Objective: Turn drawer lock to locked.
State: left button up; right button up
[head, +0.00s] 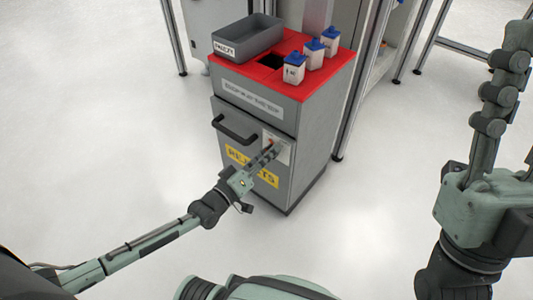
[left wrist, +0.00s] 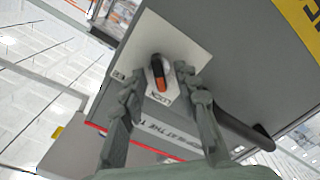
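The lock knob (left wrist: 158,66) is dark with an orange mark and sits on a pale plate (left wrist: 185,35) on the cabinet's front. In the left wrist view its orange mark points towards the printed word LOCK. In the head view the plate (head: 285,150) is right of the black drawer handle (head: 235,130), and my gripper partly hides the knob. My left gripper (head: 268,153) is open at the plate. In the left wrist view its fingers (left wrist: 160,88) stand apart on either side of the knob; I cannot tell whether they touch it. My right gripper (head: 521,75) is open and empty, away from the cabinet.
The grey cabinet (head: 305,160) has a red top (head: 340,62) with a grey tray (head: 247,38) and three white containers with blue lids (head: 313,54). A yellow label (head: 238,156) is below the handle. Metal frames stand behind. The floor around is clear.

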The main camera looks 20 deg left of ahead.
pick_arm(q)
jog(key=v, duration=1.2)
jog(key=shift+r, duration=0.15)
